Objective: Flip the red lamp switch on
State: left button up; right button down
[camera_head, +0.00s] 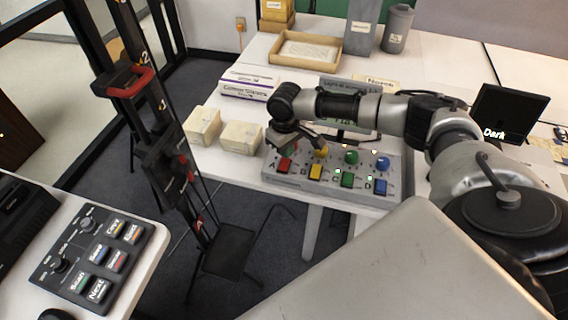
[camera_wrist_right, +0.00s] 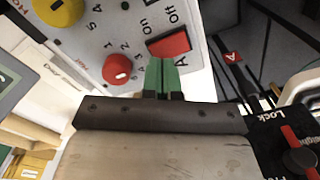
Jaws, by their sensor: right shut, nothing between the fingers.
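The red switch (camera_head: 285,165) is at the left end of the grey control panel (camera_head: 330,195), labelled A. In the right wrist view the red rocker (camera_wrist_right: 169,45) lies beside the printed words On and Off; I cannot tell which side is pressed. My right gripper (camera_head: 279,147) is over the panel's left end. Its green fingertips (camera_wrist_right: 162,72) are together and empty, close to the rocker's edge; I cannot tell whether they touch it. The red knob (camera_wrist_right: 117,69) is beside the fingers. My left gripper is not in view.
The panel also has a yellow knob (camera_head: 321,149), green knob (camera_head: 351,157) and blue knob (camera_head: 383,164), with matching switches in front. Two pale boxes (camera_head: 240,137) stand left of it. A second button panel (camera_head: 92,250) is on the left table. A black stand (camera_head: 180,160) rises between.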

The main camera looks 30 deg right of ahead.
aim_at(285, 160)
jog(key=shift+s+f+b, duration=0.1)
jog(key=shift+f+b, duration=0.35)
jog(key=shift+f, duration=0.95)
dwell(0.9)
jog(key=shift+r, duration=0.1)
notch_tip(285, 160, up, 7)
jog(key=p, duration=0.8)
dwell(0.6)
